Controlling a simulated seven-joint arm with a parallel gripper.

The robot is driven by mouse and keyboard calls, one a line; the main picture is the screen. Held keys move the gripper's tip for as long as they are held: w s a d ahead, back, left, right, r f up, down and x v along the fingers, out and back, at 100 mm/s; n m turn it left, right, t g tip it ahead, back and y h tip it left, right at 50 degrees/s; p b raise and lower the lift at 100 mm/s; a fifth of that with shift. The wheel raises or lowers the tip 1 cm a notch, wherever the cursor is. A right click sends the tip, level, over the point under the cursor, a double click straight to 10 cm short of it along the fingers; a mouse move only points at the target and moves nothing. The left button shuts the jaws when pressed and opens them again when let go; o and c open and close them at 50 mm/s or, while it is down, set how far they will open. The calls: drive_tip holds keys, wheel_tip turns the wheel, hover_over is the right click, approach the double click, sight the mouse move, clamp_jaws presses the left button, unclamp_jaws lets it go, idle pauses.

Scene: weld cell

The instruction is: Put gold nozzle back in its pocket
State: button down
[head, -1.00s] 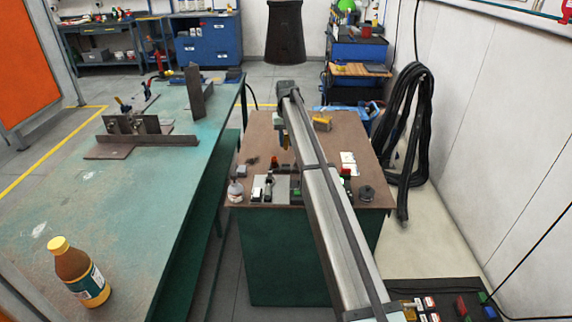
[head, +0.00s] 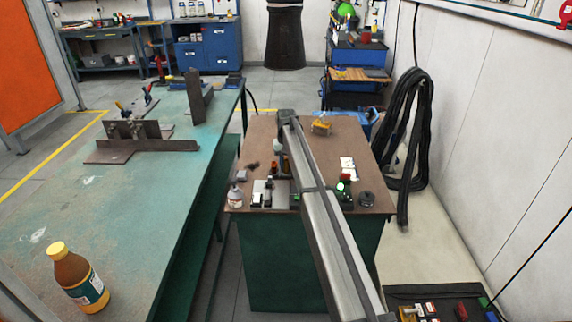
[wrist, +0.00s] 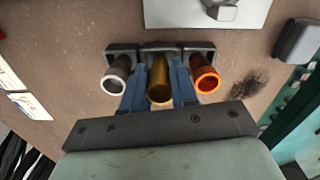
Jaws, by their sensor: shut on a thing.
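The gold nozzle (wrist: 159,82) is between the blue fingers of my gripper (wrist: 159,88), which is shut on it. Its far end lines up with the middle pocket (wrist: 160,49) of a dark three-part holder; I cannot tell whether it is seated inside or just in front. A silver-grey nozzle (wrist: 116,78) sits in the left pocket (wrist: 121,52) and an orange nozzle (wrist: 205,77) in the right pocket (wrist: 200,50), each close beside a finger. In the head view, my arm hides the gold nozzle and most of the gripper.
The brown tabletop (head: 328,183) carries a light metal plate (wrist: 205,12) beyond the holder and a dark grey block (wrist: 297,40) to its right in the wrist view. White cards (wrist: 28,107) lie left. A bottle (head: 235,197) and black round part (head: 366,199) stand near the front edge.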

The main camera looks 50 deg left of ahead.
sight(286, 160)
drive_tip(key=shift+f, duration=0.6)
drive_tip(key=c, duration=1.2)
unclamp_jaws()
drive_tip(key=shift+o, duration=0.2)
drive_tip(key=shift+r, duration=0.1)
wheel_tip(286, 160, up, 13)
